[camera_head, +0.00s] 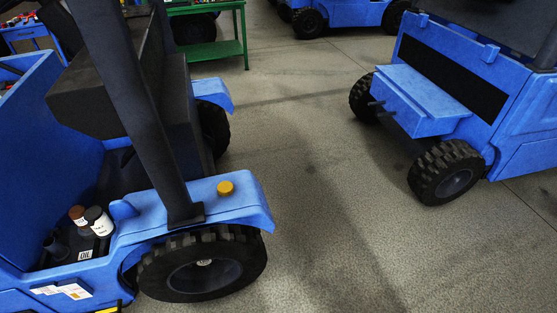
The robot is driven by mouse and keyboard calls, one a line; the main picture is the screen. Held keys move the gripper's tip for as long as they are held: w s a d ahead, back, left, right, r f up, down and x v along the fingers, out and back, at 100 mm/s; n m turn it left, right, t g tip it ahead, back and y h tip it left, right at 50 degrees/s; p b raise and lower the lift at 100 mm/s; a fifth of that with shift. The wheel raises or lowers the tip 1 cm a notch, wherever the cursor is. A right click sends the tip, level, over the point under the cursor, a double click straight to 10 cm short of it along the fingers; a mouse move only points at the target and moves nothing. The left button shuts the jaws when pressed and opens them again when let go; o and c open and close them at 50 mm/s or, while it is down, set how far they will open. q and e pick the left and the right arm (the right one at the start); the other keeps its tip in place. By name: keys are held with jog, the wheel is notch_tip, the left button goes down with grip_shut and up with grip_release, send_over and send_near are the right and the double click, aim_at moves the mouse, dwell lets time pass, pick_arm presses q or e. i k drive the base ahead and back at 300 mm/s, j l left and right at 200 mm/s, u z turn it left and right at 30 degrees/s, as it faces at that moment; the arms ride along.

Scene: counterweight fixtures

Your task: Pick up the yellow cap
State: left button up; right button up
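The yellow cap (225,188) is a small round piece. It sits on top of the blue fender (241,206) of the near vehicle at the left, above the front wheel and just right of a dark post. Nothing touches it from above and its top is fully visible. Neither of my grippers shows in the head view.
The dark slanted post (140,100) rises close to the cap's left. Two small bottles, one white-labelled (99,221) and one with a brown cap (77,214), stand in a recess. Another blue vehicle (420,95) stands at right. The floor (330,180) between is clear.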

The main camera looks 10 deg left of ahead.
aim_at(225, 189)
jog(key=i+l+z, duration=0.25)
jog(key=i, duration=0.6)
jog(key=i+j+z, duration=0.1)
jog(key=i+z, duration=0.15)
jog(key=i, duration=0.6)
jog(key=i+u, duration=0.25)
jog(key=u, duration=0.25)
jog(key=i+l+u, duration=0.1)
jog(key=u, duration=0.35)
jog(key=i+l+u, duration=0.2)
jog(key=u, duration=0.3)
jog(key=i+l+u, duration=0.25)
jog(key=u, duration=0.2)
jog(key=i+l+u, duration=0.15)
jog(key=l+u, duration=0.2)
jog(key=u, duration=0.15)
jog(key=j+u, duration=0.15)
jog(key=u, duration=0.3)
jog(key=i+j+u, duration=0.1)
jog(key=u, duration=0.4)
jog(key=i+j+u, duration=0.1)
jog(key=u, duration=0.35)
jog(key=i+u, duration=0.2)
jog(key=u, duration=0.3)
